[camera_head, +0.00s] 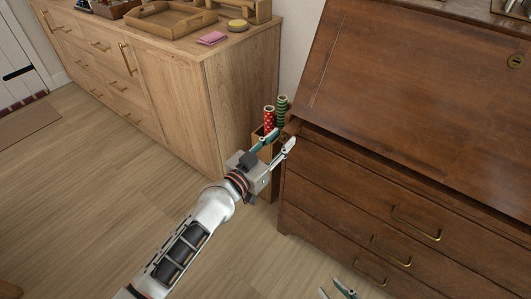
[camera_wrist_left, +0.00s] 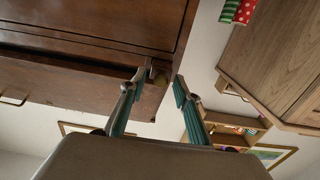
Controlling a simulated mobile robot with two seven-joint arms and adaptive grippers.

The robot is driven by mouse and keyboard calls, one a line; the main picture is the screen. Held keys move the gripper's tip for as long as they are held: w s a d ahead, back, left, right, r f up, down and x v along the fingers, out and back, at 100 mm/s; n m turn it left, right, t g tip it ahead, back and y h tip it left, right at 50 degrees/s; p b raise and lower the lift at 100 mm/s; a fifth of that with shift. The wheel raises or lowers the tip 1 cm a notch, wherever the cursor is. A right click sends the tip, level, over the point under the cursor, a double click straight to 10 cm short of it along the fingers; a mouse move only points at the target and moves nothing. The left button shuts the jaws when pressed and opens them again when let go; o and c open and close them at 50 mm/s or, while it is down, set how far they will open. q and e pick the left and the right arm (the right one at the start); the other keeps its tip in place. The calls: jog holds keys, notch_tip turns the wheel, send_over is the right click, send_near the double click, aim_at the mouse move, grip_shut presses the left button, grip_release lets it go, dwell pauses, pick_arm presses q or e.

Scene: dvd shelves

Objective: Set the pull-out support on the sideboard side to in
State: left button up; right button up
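The brown wooden desk (camera_head: 400,75) with a slanted front stands at the right of the head view. Its pull-out support on the sideboard side is at the left front corner, mostly hidden by my left gripper (camera_head: 282,139). In the left wrist view a small knob (camera_wrist_left: 160,77) at that corner shows between the fingertips of my left gripper (camera_wrist_left: 158,84). The fingers are apart, one on each side of the knob; I cannot tell if they touch it. How far the support sticks out is not clear. My right gripper (camera_head: 336,291) is open at the bottom edge, partly cut off.
The light wooden sideboard (camera_head: 180,85) stands left of the desk with trays on top. Red and green rolls (camera_head: 269,118) stand in a bin (camera_head: 262,158) in the gap between them. Desk drawers have brass handles (camera_head: 417,225). The floor (camera_head: 110,190) in front is clear.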

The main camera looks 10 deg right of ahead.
pick_arm(q)
jog(key=v, duration=1)
jog(key=shift+s+a, duration=0.2)
jog(key=shift+a, duration=0.1)
